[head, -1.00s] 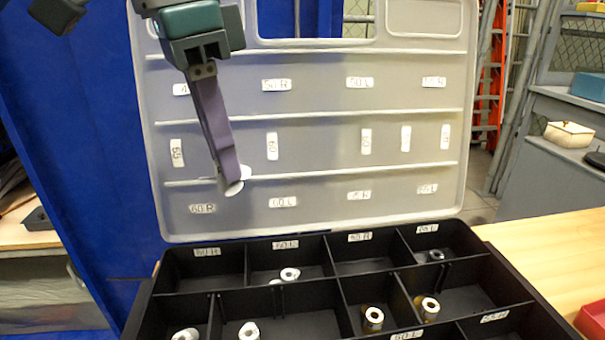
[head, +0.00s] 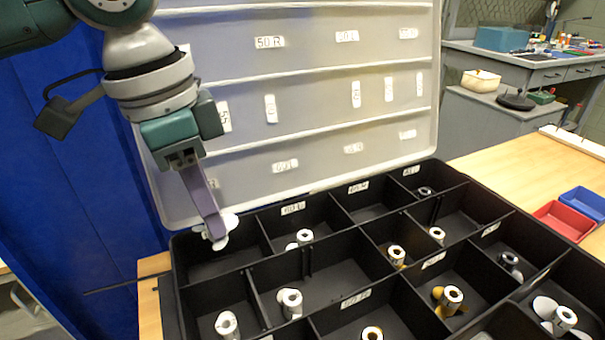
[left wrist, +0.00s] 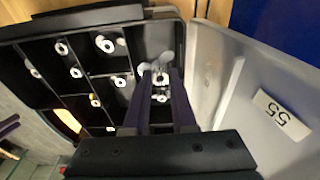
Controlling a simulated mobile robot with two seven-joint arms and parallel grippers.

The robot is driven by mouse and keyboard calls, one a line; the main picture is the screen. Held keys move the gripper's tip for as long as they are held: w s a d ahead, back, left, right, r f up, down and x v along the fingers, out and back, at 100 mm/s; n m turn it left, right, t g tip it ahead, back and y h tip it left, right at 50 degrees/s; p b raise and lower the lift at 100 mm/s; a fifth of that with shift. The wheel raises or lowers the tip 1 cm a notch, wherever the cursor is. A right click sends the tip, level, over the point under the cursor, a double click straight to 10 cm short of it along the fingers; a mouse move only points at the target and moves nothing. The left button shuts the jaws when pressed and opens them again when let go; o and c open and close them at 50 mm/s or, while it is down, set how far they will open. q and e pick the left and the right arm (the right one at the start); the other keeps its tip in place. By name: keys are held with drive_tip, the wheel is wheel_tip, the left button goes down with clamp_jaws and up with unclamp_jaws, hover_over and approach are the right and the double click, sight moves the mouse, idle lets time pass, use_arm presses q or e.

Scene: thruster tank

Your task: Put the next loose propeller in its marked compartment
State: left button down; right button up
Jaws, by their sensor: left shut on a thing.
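My left gripper (head: 216,236) is shut on a white propeller (head: 229,222) and points down at the back-left compartment of the black case (head: 165,258). I cannot tell whether the propeller touches the compartment floor. In the left wrist view the propeller (left wrist: 143,68) shows at the fingertips (left wrist: 160,82), within that corner compartment. The compartment holds nothing else that I can see; its label is hidden now but read 60 R earlier. A purple piece (left wrist: 9,125) at the wrist view's left edge may be my right gripper; its jaws are unclear.
The upright lid (head: 320,120) stands close behind my left gripper. Other compartments hold propellers, such as a white one (head: 304,238) in the neighbouring back compartment. A red tray (head: 560,220) and a blue tray (head: 585,203) lie on the table at right.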

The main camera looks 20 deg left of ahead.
sight(212, 238)
use_arm(q)
wheel_tip(212, 238, down, 7)
drive_tip(key=shift+f+b, duration=0.15)
drive_tip(key=shift+b, duration=0.45)
drive_tip(key=shift+f, duration=0.15)
drive_tip(key=c, duration=1)
unclamp_jaws()
wheel_tip(212, 238, up, 12)
drive_tip(key=s+a+p, duration=0.1)
drive_tip(key=p, duration=0.1)
drive_tip(key=shift+s+p, duration=0.15)
drive_tip(key=shift+p, duration=0.2)
drive_tip(key=shift+a, duration=0.1)
